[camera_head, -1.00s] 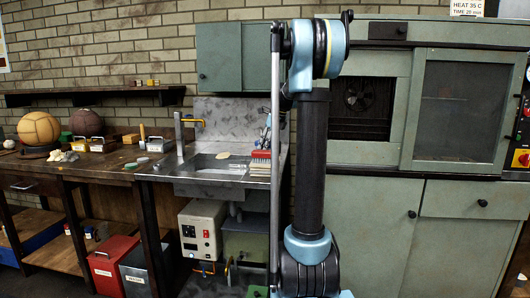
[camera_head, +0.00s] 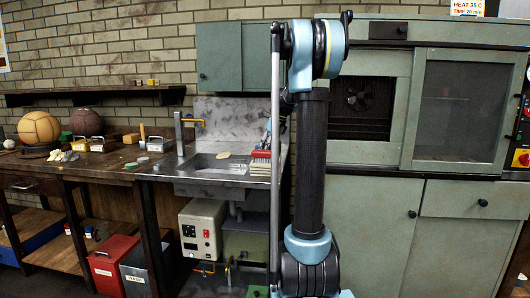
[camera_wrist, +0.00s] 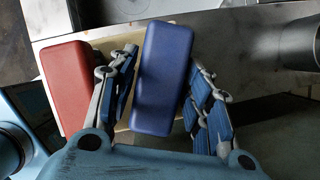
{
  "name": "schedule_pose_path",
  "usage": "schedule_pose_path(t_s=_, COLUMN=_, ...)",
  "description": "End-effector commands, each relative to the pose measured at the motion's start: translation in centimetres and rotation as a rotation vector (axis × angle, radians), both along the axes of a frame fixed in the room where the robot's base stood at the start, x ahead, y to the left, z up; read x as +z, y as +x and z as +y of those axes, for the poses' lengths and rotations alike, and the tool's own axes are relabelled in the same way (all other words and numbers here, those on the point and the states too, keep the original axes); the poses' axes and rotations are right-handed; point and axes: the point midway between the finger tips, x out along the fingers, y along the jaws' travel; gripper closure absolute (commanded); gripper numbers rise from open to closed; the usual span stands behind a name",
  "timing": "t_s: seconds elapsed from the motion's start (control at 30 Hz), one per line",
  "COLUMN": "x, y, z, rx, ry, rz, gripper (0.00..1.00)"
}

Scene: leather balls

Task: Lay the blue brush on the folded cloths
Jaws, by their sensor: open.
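In the wrist view, the blue brush (camera_wrist: 162,78) shows its smooth rounded blue back between the two fingers of my gripper (camera_wrist: 168,95). The fingers are open, with a narrow gap on the left of the brush and a wider one toward the lower right. A pale flat surface shows under and beside the brush. In the head view my gripper is mostly hidden behind my arm, by the right edge of the sink. I cannot identify the folded cloths with certainty.
A red brush (camera_wrist: 70,86) lies just left of my left finger. The metal sink (camera_head: 215,163) has a tap (camera_head: 180,135) at its left. Balls and small items crowd the workbench (camera_head: 110,160) at left. A green cabinet (camera_head: 375,235) stands at right.

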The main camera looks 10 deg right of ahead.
Motion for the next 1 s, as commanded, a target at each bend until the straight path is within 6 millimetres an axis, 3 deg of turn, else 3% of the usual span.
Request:
schedule_pose_path(t_s=0.6, x=9.4, y=-2.5, z=-3.0, rx=-0.001, ry=0.000, rz=0.000, gripper=0.55)
schedule_pose_path(t_s=0.8, x=10.7, y=-2.9, z=-3.4, rx=-0.001, ry=0.000, rz=0.000, gripper=0.55)
schedule_pose_path(t_s=1.0, x=10.8, y=-3.3, z=-3.3, rx=0.013, ry=-0.006, rz=-0.003, gripper=0.55)
